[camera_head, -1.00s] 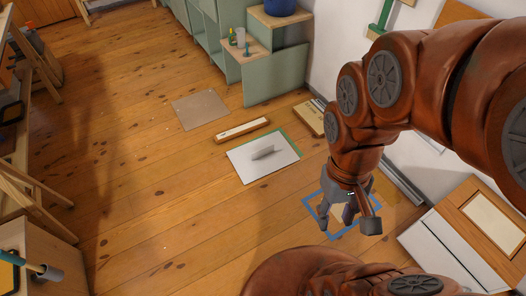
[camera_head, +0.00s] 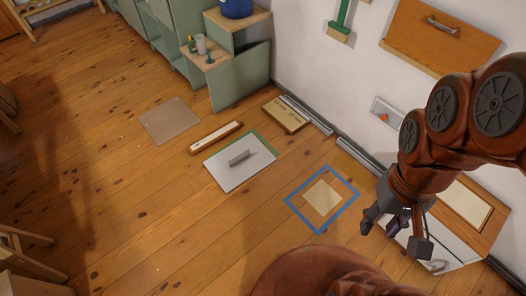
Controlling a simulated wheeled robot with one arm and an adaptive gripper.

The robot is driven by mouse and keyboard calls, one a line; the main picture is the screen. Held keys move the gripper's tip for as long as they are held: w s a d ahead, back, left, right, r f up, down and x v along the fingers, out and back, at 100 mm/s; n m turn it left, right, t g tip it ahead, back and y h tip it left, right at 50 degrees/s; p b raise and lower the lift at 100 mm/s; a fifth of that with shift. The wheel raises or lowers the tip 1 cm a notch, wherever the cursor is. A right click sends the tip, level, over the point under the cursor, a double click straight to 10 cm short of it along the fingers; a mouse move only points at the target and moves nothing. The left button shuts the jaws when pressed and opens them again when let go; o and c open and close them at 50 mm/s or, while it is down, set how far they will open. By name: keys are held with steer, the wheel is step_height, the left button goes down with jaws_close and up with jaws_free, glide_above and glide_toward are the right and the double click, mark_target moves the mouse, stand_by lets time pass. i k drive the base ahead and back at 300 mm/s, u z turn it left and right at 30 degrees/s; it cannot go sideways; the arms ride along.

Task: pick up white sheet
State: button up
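A flat white sheet (camera_head: 226,173) lies on the wooden floor near the middle of the view, with a green strip along its far right edge. A grey upright piece like a handle (camera_head: 239,157) stands on it. My gripper (camera_head: 394,240) is at the right, well to the right of the sheet and apart from it. Its fingers are spread and nothing shows between them. It hangs in front of a white and wooden panel.
A blue square outline (camera_head: 320,229) around a pale patch lies between the sheet and my gripper. A long wooden bar (camera_head: 215,137), a brown sheet (camera_head: 170,121) and a wooden box (camera_head: 286,115) lie beyond. Green cabinets (camera_head: 240,80) stand at the back.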

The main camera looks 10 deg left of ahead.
mark_target(231, 167)
steer(key=z, duration=0.05)
steer(key=i, duration=1.95)
steer(key=u, duration=4)
steer(key=k, duration=0.35)
steer(key=z, duration=1)
